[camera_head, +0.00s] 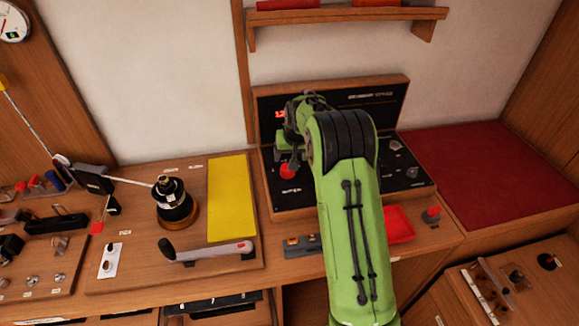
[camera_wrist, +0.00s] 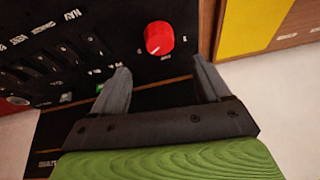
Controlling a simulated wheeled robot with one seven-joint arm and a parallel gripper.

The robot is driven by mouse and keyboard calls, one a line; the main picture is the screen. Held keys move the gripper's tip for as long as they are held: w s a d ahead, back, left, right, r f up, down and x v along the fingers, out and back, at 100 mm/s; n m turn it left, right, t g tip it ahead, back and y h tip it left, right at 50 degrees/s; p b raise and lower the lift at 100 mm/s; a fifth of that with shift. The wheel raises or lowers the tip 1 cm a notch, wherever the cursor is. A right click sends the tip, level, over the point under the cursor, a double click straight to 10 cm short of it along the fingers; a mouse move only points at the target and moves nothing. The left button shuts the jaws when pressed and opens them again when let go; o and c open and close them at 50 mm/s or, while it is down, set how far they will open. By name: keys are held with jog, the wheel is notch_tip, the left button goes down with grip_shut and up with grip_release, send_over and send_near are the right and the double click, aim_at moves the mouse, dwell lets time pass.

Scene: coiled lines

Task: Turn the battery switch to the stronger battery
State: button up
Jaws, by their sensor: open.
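The red battery switch knob (camera_head: 287,170) sits at the left of the black electrical panel (camera_head: 300,198). In the wrist view the round knob (camera_wrist: 159,38) shows a pale mark toward its lower left, with small white labels around it too small to read. My gripper (camera_wrist: 161,70) is open and empty. Its two fingers point toward the knob and lie either side of its line, with the knob beyond the tips and apart from them. In the head view my green arm hides part of the panel. A red lit readout (camera_head: 279,114) shows on the panel's upper left; its digits are unreadable.
A row of labelled black switches (camera_wrist: 60,55) and a small green light (camera_wrist: 67,97) lie beside the knob. A yellow sheet (camera_head: 231,198), a winch handle (camera_head: 210,252) and a red tray (camera_head: 398,223) are nearby. A shelf (camera_head: 345,15) hangs above.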

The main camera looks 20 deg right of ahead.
jog(key=x, duration=0.9)
jog(key=shift+f, duration=0.15)
jog(key=shift+c, duration=0.3)
jog(key=c, duration=1)
